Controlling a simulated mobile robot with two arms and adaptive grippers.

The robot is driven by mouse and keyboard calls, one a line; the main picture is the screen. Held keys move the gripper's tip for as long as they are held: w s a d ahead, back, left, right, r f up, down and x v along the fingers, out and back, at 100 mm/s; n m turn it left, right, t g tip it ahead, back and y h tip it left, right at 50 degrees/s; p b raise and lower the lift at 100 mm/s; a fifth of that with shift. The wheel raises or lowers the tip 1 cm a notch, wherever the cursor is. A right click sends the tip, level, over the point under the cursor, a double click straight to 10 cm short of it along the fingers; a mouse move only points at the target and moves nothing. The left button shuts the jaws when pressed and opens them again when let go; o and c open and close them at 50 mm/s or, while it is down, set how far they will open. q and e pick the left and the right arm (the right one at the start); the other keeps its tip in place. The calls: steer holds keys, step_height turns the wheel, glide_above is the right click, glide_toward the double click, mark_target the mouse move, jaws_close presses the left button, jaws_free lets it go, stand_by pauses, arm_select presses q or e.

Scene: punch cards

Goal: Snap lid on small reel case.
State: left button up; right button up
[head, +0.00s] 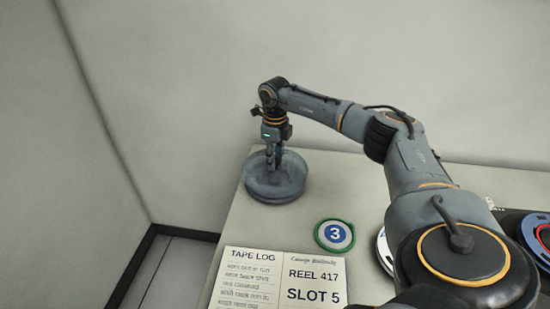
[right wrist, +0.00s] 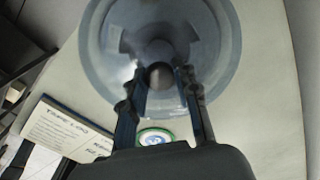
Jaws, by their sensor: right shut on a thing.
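The small reel case (head: 276,194) is a round, bluish, see-through case near the far left of the table. Its clear round lid (head: 296,166) is over the base; I cannot tell whether it is seated or snapped. My right gripper (head: 273,168) comes down upright over the middle of the lid. In the right wrist view the lid (right wrist: 220,45) fills the top, and my right gripper (right wrist: 160,77) is shut on its dark round centre knob (right wrist: 160,76). The left gripper is not in view.
A tape log sheet (head: 262,281) reading "REEL 417, SLOT 5" lies at the front. A green-rimmed disc marked 3 (head: 335,234) lies right of the case. More reels (head: 536,235) sit at the far right, partly behind my right arm. Walls stand behind and left.

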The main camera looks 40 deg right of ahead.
steer(key=shift+f+b, duration=0.45)
steer(key=shift+f, duration=0.5)
stand_by(0.8)
steer(key=shift+f, duration=0.85)
steer(key=o, duration=1.1)
steer(key=shift+c, duration=1)
steer(key=shift+r, duration=0.1)
step_height(320, 180, up, 7)
steer(key=p, duration=0.5)
